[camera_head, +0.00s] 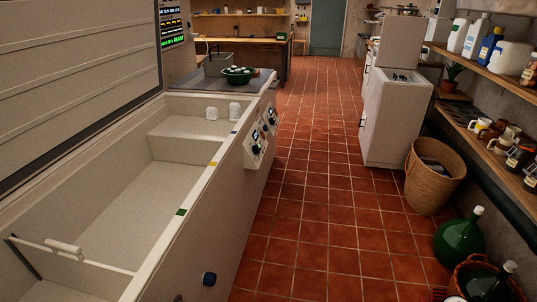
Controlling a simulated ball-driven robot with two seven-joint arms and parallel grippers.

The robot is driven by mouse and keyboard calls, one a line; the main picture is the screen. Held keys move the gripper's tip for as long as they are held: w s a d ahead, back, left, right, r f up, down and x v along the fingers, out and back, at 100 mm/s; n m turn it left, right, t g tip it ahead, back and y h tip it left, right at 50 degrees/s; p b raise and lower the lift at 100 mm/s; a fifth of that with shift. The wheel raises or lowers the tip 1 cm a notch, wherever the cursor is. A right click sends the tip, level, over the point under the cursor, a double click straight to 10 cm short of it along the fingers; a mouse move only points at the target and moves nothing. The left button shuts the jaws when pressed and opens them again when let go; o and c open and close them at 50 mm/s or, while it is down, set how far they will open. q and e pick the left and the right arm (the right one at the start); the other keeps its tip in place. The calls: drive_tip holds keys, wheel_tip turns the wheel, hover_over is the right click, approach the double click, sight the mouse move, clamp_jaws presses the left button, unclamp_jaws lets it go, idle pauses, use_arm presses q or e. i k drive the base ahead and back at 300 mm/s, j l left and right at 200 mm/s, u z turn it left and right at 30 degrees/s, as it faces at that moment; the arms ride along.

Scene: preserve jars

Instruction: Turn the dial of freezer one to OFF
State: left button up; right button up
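A long white chest freezer (196,215) fills the left side, with its lid (70,75) raised. A control panel (252,158) sits on the far part of its front face, with small dark displays and round knobs. One dial (256,149) is on the near part of this panel; its pointer setting and lettering are too small to read. A separate dark blue knob (209,279) is low on the near front face. I cannot tell which of these belongs to freezer one. Neither of my grippers shows.
The tiled floor (320,210) is clear along the freezer's front. A green bowl (238,77) sits beyond the open freezer.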

sight(256, 149)
drive_tip(key=i+u, duration=0.15)
drive_tip(key=i, duration=0.25)
drive_tip(key=i+l+z, duration=0.1)
drive_tip(key=i+l, duration=0.6)
drive_tip(key=i, duration=0.15)
drive_tip(key=z, duration=0.05)
